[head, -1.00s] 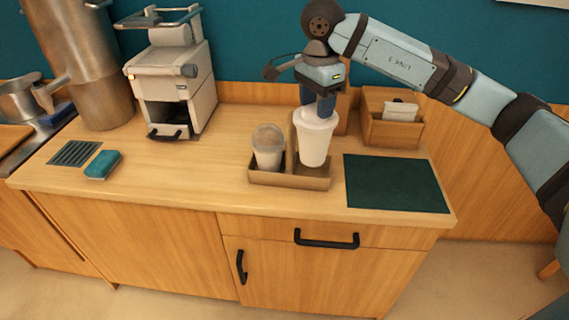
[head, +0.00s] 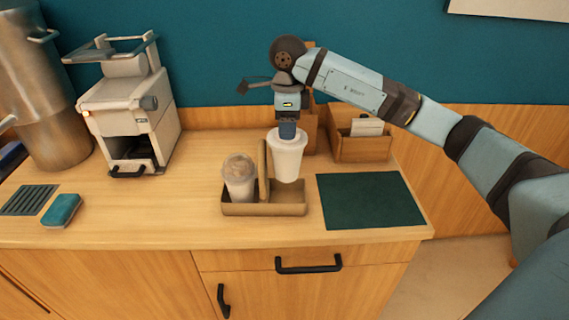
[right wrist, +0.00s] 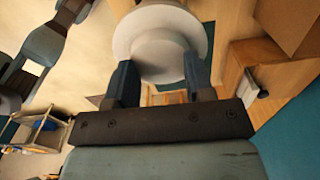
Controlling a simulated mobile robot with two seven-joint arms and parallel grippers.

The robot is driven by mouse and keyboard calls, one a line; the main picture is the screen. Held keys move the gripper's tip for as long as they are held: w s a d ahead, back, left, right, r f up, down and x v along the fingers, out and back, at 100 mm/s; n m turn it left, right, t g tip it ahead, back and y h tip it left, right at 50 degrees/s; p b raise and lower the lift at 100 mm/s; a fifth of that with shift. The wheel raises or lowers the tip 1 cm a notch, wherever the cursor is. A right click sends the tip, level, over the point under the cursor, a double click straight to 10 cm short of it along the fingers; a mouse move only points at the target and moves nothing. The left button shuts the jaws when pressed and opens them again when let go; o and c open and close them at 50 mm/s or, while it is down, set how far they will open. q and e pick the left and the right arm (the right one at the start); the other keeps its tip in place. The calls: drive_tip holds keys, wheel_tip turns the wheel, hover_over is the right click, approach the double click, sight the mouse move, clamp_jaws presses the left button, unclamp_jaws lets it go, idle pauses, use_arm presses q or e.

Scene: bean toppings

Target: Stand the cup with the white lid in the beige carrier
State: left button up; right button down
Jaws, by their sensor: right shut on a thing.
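The white cup with the white lid (head: 288,158) is upright in my right gripper (head: 287,131), which grips it at the lid from above. The beige carrier (head: 236,210) stands on the counter with a tall middle divider. The held cup is over its right compartment, with its base seeming to be above the carrier floor. A clear-lidded cup (head: 239,178) stands in the left compartment. In the right wrist view the white lid (right wrist: 160,55) sits between the two fingers. My left gripper is not in view.
A dark green mat (head: 370,201) lies right of the carrier. A wooden box (head: 361,147) stands behind the mat. A coffee machine (head: 128,110), a teal sponge (head: 62,210) and a drain grate (head: 28,200) are at left. Counter is free between machine and carrier.

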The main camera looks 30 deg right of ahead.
sight(287, 143)
wheel_tip(287, 143, down, 5)
drive_tip(key=shift+f, duration=2.75)
drive_tip(key=shift+c, duration=2.4)
unclamp_jaws()
drive_tip(key=shift+r, duration=0.25)
wheel_tip(287, 143, up, 12)
drive_tip(key=shift+f, duration=0.25)
